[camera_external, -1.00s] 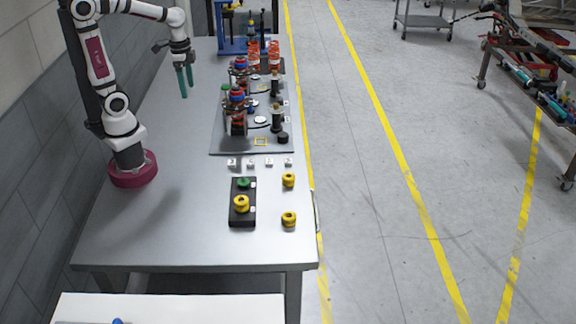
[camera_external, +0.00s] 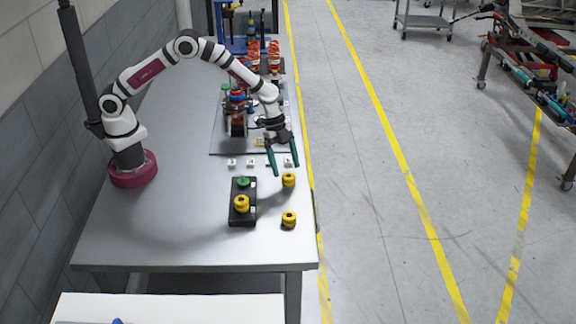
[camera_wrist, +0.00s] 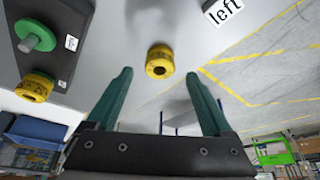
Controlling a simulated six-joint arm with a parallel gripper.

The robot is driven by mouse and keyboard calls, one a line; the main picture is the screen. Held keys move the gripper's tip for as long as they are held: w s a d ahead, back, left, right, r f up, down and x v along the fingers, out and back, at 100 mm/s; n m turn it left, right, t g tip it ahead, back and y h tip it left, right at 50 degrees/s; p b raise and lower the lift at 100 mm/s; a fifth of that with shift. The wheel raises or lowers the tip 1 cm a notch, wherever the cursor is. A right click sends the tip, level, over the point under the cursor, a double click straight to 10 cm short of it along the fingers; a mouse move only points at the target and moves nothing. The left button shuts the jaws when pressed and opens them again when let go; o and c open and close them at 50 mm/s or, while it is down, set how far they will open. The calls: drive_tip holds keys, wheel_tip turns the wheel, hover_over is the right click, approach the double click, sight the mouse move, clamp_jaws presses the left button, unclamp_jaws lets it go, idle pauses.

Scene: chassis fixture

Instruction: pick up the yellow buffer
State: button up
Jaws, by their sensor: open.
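Several yellow buffers are in view. One yellow buffer (camera_external: 289,180) stands on the table just below my gripper, and it shows between the fingers in the wrist view (camera_wrist: 159,62). Another yellow buffer (camera_external: 289,219) stands near the table's front right corner. A third yellow buffer (camera_external: 242,204) sits on the black block (camera_external: 243,222); a yellow buffer on that block also shows in the wrist view (camera_wrist: 36,87). My gripper (camera_external: 284,173) has green fingers spread apart, empty, pointing down above the table. It shows at the bottom of the wrist view (camera_wrist: 160,75).
A green round piece (camera_external: 244,183) sits on the black block beside the buffers. Small white labelled blocks (camera_external: 250,163) stand in a row behind. The chassis plate (camera_external: 228,143) with tall parts lies farther back. The table's left front (camera_external: 150,225) is clear.

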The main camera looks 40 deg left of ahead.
sight(287, 173)
drive_tip(key=x, duration=0.3)
drive_tip(key=shift+f, duration=0.15)
clamp_jaws()
